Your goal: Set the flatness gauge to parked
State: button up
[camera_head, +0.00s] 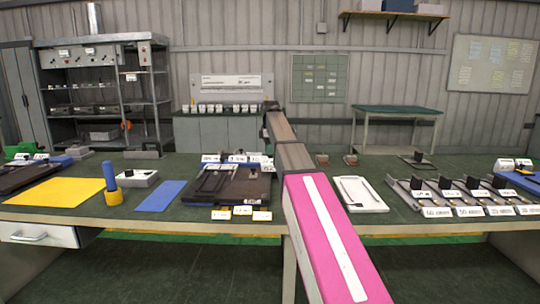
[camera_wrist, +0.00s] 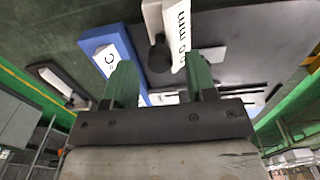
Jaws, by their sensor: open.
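I cannot tell for sure which item is the flatness gauge. In the wrist view, a small black knob (camera_wrist: 158,55) sits by a pale strip, with a white label (camera_wrist: 181,35) ending in "0 mm" beside it. My gripper (camera_wrist: 161,77) is open, its two green fingers apart with nothing clearly held. The knob and label show just beyond and between the fingertips; I cannot tell if they touch. In the head view my arm reaches away over the bench, and my fingers cannot be made out. A dark board (camera_head: 212,196) with labelled parts lies left of my arm.
A blue block (camera_wrist: 102,47) with a "C" label is close to the left finger. On the bench (camera_head: 395,215) are a white tray (camera_head: 359,207), several labelled dark-knobbed units (camera_head: 448,195), a yellow mat (camera_head: 58,192) and a blue cylinder (camera_head: 110,176). A grey cabinet (camera_head: 220,130) stands behind.

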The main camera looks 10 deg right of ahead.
jog(key=shift+f, duration=1.2)
grip_shut()
jog(key=d, duration=0.2)
jog(key=s+d, duration=0.1)
jog(key=d, duration=0.5)
jog(key=shift+s+d, duration=0.15)
jog(key=shift+s, duration=0.1)
grip_release()
jog(key=shift+d, duration=0.1)
